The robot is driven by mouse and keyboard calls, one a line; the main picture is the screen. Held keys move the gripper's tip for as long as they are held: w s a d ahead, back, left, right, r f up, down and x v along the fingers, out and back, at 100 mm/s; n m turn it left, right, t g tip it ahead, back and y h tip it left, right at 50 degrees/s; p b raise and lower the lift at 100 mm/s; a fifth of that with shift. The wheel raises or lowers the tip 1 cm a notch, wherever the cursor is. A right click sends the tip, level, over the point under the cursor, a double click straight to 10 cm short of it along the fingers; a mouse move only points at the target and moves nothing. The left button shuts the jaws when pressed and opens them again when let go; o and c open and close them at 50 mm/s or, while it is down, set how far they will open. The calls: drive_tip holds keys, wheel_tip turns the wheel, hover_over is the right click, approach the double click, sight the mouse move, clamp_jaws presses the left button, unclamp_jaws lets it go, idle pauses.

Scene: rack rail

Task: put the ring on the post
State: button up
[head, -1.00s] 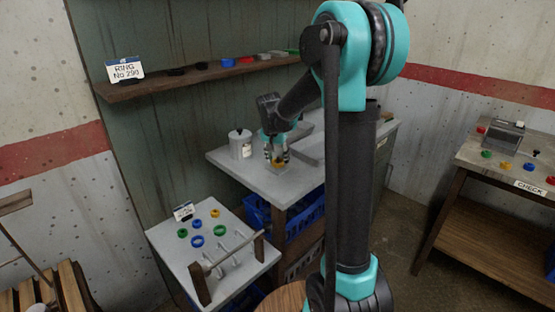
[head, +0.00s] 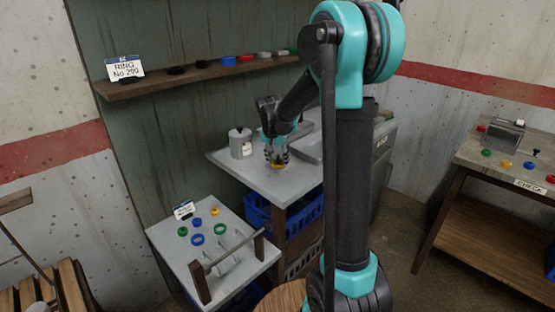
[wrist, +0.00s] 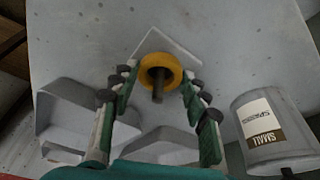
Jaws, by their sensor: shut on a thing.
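The yellow ring (wrist: 172,64) is around the dark post (wrist: 158,91), whose end sticks out through the ring's hole in the wrist view. The post stands on a pale square plate (wrist: 176,39) on the grey bench. My gripper (wrist: 160,75) points down with one finger on each side of the ring and is shut on it. In the head view my gripper (head: 276,160) is low over the bench, with the yellow ring (head: 277,166) at its tips. I cannot tell whether the ring touches the plate.
A lidded "SMALL" canister (wrist: 272,128) stands beside my gripper, and a grey tray (head: 309,150) lies on the other side. A lower table (head: 165,238) holds several coloured rings and a rail (head: 232,251). A shelf (head: 200,76) is above, a "CHECK" table (head: 470,152) at right.

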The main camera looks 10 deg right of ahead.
drive_tip(key=o, duration=0.9)
drive_tip(key=shift+c, duration=0.2)
drive_tip(key=v, duration=1.1)
